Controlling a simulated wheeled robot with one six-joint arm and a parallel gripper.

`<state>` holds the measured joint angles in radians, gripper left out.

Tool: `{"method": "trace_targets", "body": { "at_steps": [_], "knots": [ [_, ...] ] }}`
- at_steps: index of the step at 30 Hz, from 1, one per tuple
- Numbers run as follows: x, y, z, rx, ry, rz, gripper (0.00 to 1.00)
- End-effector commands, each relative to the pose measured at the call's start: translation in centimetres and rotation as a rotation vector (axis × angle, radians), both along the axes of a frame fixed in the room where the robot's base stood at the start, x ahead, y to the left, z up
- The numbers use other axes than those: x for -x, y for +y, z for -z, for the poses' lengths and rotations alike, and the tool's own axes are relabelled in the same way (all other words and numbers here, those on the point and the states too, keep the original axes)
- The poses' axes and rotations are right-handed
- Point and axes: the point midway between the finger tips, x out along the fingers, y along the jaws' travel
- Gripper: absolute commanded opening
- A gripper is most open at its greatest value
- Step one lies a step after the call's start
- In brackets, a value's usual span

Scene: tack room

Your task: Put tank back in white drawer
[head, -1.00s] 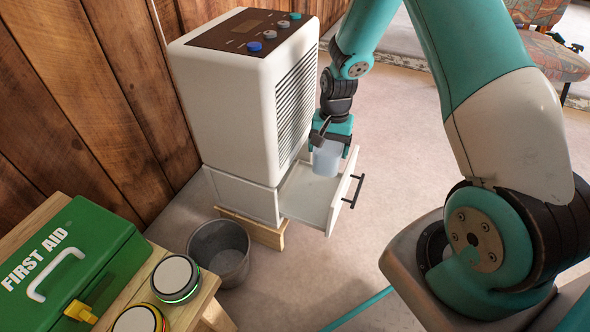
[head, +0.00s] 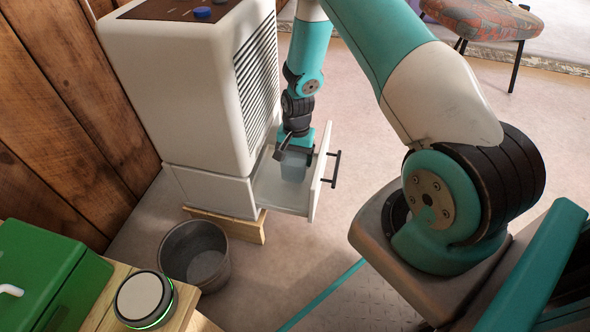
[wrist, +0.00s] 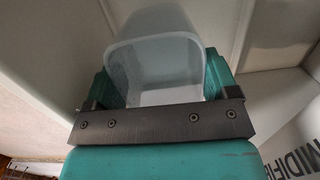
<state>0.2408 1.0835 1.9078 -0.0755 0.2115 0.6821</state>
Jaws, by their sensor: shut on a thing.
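The tank (head: 294,168) is a translucent pale blue-grey container. My gripper (head: 294,153) is shut on it and holds it upright, within the open white drawer's outline. In the wrist view the tank (wrist: 160,60) sits between the two teal fingers, open side showing. The white drawer (head: 317,185) is pulled out from the base of a white cabinet-like appliance and has a black handle. The tank's bottom is low over the drawer floor; I cannot tell whether it touches.
The white appliance (head: 190,90) with a side vent stands on a wooden support (head: 235,224) by the plank wall. A grey bucket (head: 195,255) is in front. A green first aid box (head: 45,270) and a round button (head: 145,298) are on a wooden table.

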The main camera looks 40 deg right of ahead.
Motion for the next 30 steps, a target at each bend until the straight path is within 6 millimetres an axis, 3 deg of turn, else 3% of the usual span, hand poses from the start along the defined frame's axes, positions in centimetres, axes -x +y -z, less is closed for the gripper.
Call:
{"method": "trace_targets", "body": {
  "at_steps": [9, 21, 22, 24, 30],
  "knots": [
    [0.0, 0.0, 4.2, 0.000, 0.001, 0.000, 0.18],
    [0.0, 0.0, 4.7, 0.000, 0.000, 0.000, 0.18],
    [0.0, 0.0, 4.6, 0.000, 0.000, 0.000, 0.87],
    [0.0, 0.0, 4.6, 0.000, 0.000, 0.000, 1.00],
    [0.0, 0.0, 4.5, 0.000, 0.000, 0.000, 1.00]
  ]
}}
